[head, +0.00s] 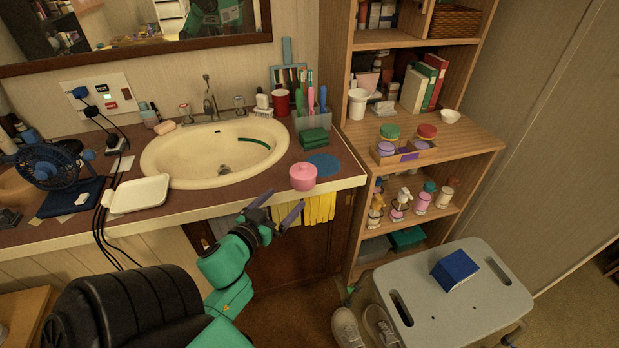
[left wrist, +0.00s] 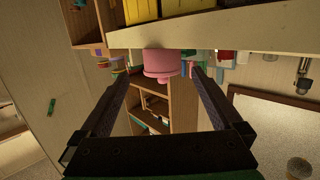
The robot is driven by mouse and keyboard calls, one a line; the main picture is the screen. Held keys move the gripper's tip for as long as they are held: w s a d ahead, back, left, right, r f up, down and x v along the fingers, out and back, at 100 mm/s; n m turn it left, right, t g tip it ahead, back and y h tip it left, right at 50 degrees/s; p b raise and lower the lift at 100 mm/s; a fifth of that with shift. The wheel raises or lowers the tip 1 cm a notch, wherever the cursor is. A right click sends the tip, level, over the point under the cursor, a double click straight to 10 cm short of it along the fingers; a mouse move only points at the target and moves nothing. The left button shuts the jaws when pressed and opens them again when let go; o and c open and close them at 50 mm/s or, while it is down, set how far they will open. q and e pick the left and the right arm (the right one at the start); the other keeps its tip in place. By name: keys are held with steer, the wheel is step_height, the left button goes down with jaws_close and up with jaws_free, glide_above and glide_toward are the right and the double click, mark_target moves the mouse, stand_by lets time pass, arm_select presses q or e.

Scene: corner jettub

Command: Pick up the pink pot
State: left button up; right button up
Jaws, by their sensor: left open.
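My left gripper (head: 279,207) is open and empty, in front of the counter edge and a little below and left of the pot. In the left wrist view the pot (left wrist: 164,64) appears upside down, beyond and between the two open fingertips (left wrist: 165,77), apart from them. My right gripper is in neither view.
The sink (head: 215,152) is to the left. Yellow gloves (head: 319,209) hang below the counter edge. A wooden shelf (head: 460,139) and a grey stool (head: 450,300) stand at right.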

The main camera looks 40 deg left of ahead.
arm_select(q)
steer(key=x, duration=0.9)
steer(key=r+x, duration=0.1)
steer(key=x, duration=0.3)
steer(key=shift+w+a, duration=0.3)
steer(key=shift+w, duration=0.05)
steer(key=shift+w+f, duration=0.15)
steer(key=shift+w, duration=0.25)
steer(key=shift+s, duration=0.1)
steer(key=c, duration=1.1)
